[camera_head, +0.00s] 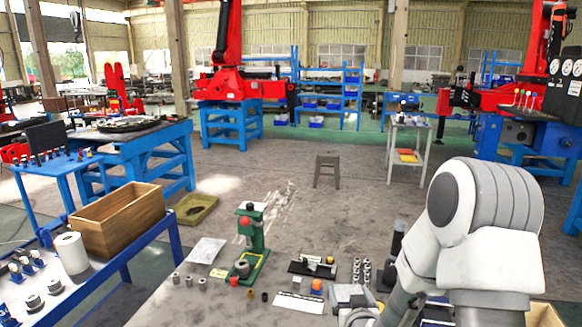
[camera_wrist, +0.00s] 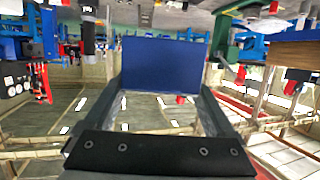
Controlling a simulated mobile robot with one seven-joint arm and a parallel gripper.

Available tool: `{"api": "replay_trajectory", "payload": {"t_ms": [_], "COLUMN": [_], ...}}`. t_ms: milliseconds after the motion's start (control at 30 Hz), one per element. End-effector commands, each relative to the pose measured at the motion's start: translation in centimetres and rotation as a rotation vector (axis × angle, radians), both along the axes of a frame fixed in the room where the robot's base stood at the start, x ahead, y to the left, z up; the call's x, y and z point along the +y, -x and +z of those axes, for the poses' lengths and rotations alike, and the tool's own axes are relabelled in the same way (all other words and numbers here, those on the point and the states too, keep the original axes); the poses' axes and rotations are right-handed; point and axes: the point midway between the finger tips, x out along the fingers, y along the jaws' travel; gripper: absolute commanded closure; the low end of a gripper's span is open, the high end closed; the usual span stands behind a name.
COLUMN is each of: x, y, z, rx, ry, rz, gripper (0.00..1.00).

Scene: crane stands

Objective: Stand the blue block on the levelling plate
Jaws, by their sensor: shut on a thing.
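The blue block (camera_wrist: 163,65) fills the middle of the wrist view, with a plain flat face towards the camera. My gripper (camera_wrist: 160,88) has one finger on each side of it and is shut on it. In the head view my arm reaches to the bottom edge at the right, and neither the fingers nor the block can be made out. I cannot tell for sure which thing is the levelling plate. A black base with a pale part on it (camera_head: 313,265) lies on the bench.
A green press-like stand (camera_head: 251,236) stands on the bench (camera_head: 205,300), with small metal cylinders (camera_head: 361,271) and an orange piece (camera_head: 317,285) nearby. A white sheet (camera_head: 299,303) lies in front. A wooden box (camera_head: 118,219) is on the left. Bare bench shows at front left.

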Motion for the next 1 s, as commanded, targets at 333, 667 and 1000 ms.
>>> {"api": "replay_trajectory", "payload": {"t_ms": [333, 667, 1000], "x": [0.2, 0.1, 0.2], "y": [1.9, 2.5, 3.1], "z": [-2.4, -4.8, -6.8], "rx": [-0.005, 0.001, -0.006], "ry": [0.001, -0.002, -0.001], "rz": [0.004, 0.002, 0.003], "gripper": [1.00, 1.00, 1.00]}}
